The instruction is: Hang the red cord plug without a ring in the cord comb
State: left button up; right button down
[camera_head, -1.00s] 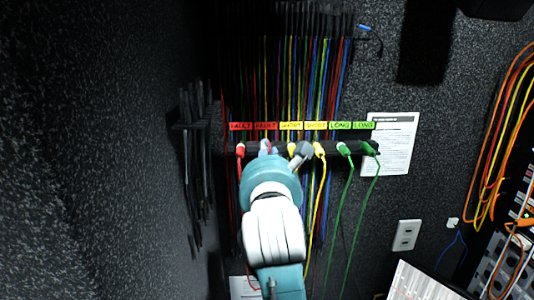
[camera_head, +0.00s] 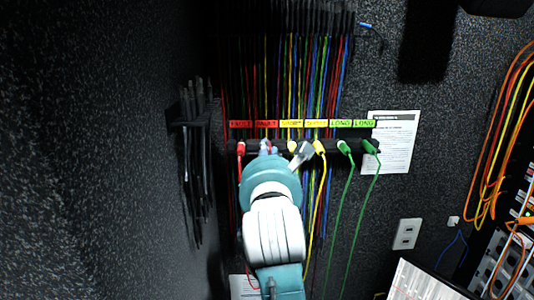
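The cord comb (camera_head: 335,144) is a dark bar on the far wall under red, yellow and green labels. A red plug (camera_head: 240,148) with a pale top hangs at its left end, under the first red label; I cannot tell if it bears a ring. A sliver of red (camera_head: 269,146) shows under the second red label, mostly hidden by my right gripper (camera_head: 274,150). This gripper is at the bar, seen from behind, with its fingertips partly hidden. Whether it is open or holds a plug cannot be told. My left gripper is out of view.
Yellow plugs (camera_head: 319,147) and green plugs (camera_head: 344,147) hang to the right. Many coloured cords (camera_head: 300,75) run down behind. A dark rack with hanging leads (camera_head: 190,125) stands left. A paper sheet (camera_head: 398,145) and a socket (camera_head: 407,234) are on the wall at right.

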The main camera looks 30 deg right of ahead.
jog(key=shift+f, duration=0.1)
jog(key=c, duration=1.7)
grip_release()
jog(key=shift+o, duration=0.7)
jog(key=o, duration=1)
jog(key=shift+s+a, duration=0.15)
jog(key=shift+s, duration=0.05)
jog(key=shift+v, duration=1.25)
jog(key=shift+s, duration=0.1)
